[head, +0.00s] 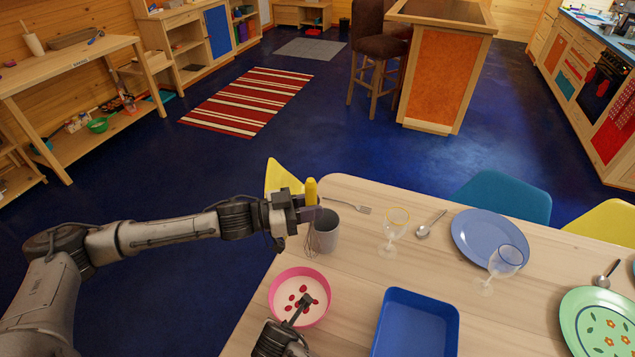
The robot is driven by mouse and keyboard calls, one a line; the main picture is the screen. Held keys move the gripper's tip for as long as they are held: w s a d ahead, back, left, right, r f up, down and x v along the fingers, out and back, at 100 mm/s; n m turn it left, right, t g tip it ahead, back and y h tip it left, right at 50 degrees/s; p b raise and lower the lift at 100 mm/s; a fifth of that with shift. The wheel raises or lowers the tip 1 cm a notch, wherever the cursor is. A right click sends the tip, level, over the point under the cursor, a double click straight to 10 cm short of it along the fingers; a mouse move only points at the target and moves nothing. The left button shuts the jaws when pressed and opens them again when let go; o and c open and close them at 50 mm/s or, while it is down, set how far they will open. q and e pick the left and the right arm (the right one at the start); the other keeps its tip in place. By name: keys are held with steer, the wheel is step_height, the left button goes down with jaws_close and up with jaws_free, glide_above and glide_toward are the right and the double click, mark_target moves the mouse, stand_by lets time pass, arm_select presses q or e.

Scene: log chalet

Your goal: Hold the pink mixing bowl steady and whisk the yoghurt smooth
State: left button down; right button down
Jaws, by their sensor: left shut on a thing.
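The pink mixing bowl (276,291) stands on the near left part of the table, with white yoghurt (287,296) and several red pieces in it. My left gripper (309,203) is above the table's far left corner, shut on the whisk's yellow handle (311,187). The whisk is upright, and its wires hang at the left side of a grey cup (327,232). I cannot tell whether they are inside it. My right gripper (304,302) reaches over the bowl's near right side. It is small and dark, and its finger opening and any contact with the rim are unclear.
A blue tray (417,309) stands right of the bowl. A fork (347,205), a yellow-rimmed glass (394,228), a spoon (430,224), a blue plate (474,235) and another glass (500,265) stand or lie farther right. Bare table (356,270) shows between bowl, cup and tray.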

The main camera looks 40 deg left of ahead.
arm_select(q)
steer(key=s+d+f+m+g+h, duration=0.2)
steer(key=s+d+m+g+h, duration=0.15)
steer(key=s, duration=0.45)
step_height(320, 180, down, 10)
steer(key=a, duration=0.1)
steer(key=shift+f, duration=0.15)
stand_by(0.4)
steer(key=shift+d, duration=0.1)
stand_by(0.6)
